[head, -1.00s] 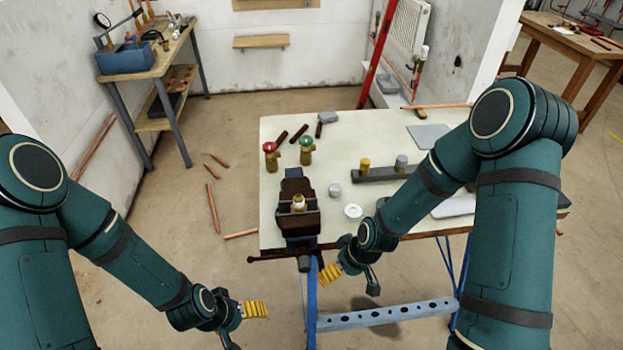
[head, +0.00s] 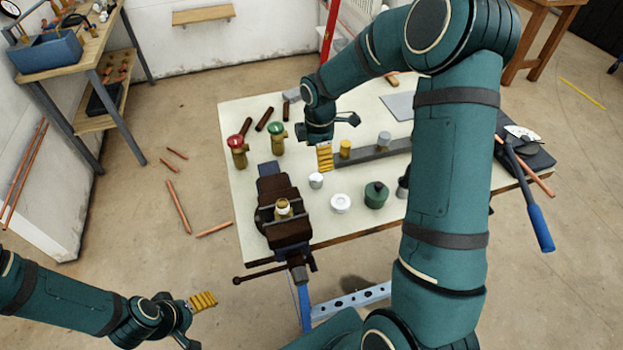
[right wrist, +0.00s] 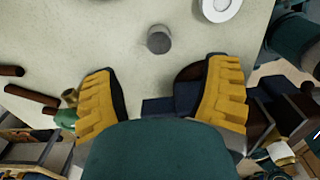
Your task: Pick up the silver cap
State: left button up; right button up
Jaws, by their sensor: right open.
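A small silver cap (head: 316,180) stands on the pale bench top, left of a white ring (head: 341,203). In the right wrist view the cap (right wrist: 159,40) lies ahead of the fingers, apart from both. My right gripper (head: 330,150) is over the bench beyond the cap, in front of the dark rail; it is open and empty. Its yellow-padded fingers are spread wide in the right wrist view (right wrist: 162,98). A second silver piece (head: 384,138) stands on the rail. My left gripper (head: 198,318) is low, off the bench at the lower left, with fingers apart and empty.
A vise (head: 286,220) holding a brass fitting (head: 283,208) sits left of the cap. Red-topped (head: 237,150) and green-topped (head: 277,138) valves stand behind it. A dark green piece (head: 376,195) stands right of the ring. The dark rail (head: 365,153) carries a brass piece (head: 345,149).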

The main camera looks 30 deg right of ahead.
aim_at(316, 177)
notch_tip(316, 177, down, 6)
jog(key=shift+r, duration=0.2)
jog(key=f, duration=0.2)
jog(key=f+b, duration=0.1)
jog(key=f, duration=0.2)
jog(key=shift+w+a, duration=0.15)
jog(key=shift+a, duration=0.05)
grip_shut()
